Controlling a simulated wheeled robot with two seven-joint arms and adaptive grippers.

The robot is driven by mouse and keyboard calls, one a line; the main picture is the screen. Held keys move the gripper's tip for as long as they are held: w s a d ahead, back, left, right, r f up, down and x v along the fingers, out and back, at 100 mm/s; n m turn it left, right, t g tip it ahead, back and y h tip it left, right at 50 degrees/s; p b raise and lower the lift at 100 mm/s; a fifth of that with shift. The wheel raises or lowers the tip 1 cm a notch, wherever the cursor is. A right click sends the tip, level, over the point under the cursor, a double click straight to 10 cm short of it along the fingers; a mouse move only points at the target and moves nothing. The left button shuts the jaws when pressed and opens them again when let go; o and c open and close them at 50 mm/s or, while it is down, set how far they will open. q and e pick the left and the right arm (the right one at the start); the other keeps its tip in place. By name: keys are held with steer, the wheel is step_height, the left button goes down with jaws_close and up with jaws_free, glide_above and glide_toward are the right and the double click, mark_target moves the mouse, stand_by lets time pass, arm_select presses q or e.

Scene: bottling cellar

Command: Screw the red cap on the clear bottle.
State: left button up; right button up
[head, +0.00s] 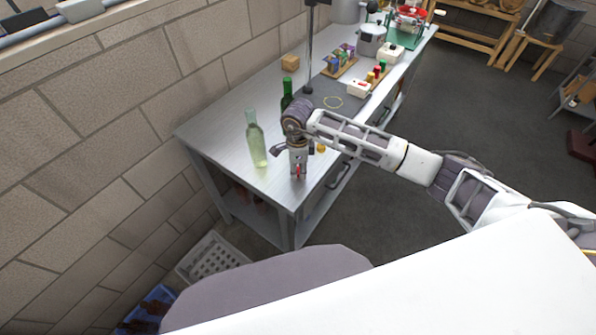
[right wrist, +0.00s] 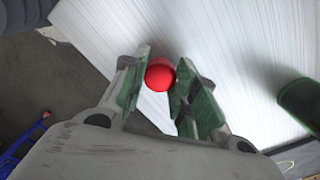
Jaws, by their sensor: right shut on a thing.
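The clear bottle (head: 256,142), pale and yellowish-green, stands upright on the metal workbench (head: 225,125), left of my right gripper. My right gripper (head: 298,174) points down over the near end of the bench, shut on the red cap (head: 298,169). In the right wrist view the red cap (right wrist: 160,76) sits between the fingertips (right wrist: 160,80), with the bench top behind it. The cap is apart from the bottle. The bottle's neck is unobstructed in the head view. My left gripper is not in view.
A dark green bottle (head: 287,90) stands behind the gripper, partly hidden by my arm. A small orange-yellow thing (head: 321,149) lies right of the gripper. Farther back are a wooden block (head: 290,62), a stand post and coloured caps. A grey crate (head: 212,258) is on the floor.

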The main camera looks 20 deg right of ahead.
mark_target(298, 171)
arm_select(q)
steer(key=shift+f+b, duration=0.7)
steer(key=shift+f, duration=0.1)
arm_select(e)
steer(key=shift+r, duration=4.4)
